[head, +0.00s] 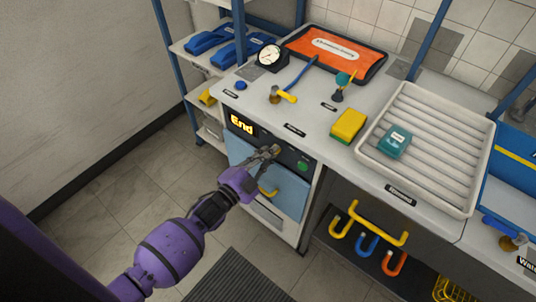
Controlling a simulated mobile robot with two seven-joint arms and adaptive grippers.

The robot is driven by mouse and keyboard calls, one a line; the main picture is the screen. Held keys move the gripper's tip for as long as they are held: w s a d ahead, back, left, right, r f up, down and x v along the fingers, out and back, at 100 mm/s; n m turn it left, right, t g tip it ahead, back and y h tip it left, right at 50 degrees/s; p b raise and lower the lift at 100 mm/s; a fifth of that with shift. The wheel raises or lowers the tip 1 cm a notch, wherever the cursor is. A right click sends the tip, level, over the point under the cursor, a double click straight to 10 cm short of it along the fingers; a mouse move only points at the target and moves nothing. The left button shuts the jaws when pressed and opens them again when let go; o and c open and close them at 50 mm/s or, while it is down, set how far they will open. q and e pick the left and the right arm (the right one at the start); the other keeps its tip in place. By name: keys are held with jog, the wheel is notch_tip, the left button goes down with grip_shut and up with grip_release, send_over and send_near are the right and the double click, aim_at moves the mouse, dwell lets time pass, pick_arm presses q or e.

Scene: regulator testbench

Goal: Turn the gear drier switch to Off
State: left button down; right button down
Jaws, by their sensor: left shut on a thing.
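The gear drier is built in under the counter, with a dark control panel (292,158) along its top and a blue door (290,195) below. Its display (242,125) reads "End" in orange. A green button (303,166) sits at the panel's right end. My left gripper (274,150) is at the middle of the panel, shut on the drier switch. Its fingers cover most of the switch, so I cannot tell which position it points to. My right gripper is not in view.
A yellow handle (266,191) is on the drier door, just below my left gripper. On the counter above are a yellow sponge (349,124), a brass tap with a yellow lever (283,96), a gauge (271,57) and a white drain tray (440,165) holding a teal block (395,141).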

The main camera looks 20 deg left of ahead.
pick_arm(q)
jog(key=n, duration=1.9)
jog(key=shift+s+d+n, duration=0.15)
jog(key=shift+d+n, duration=0.15)
dwell(0.3)
jog(key=c, duration=1.8)
grip_release()
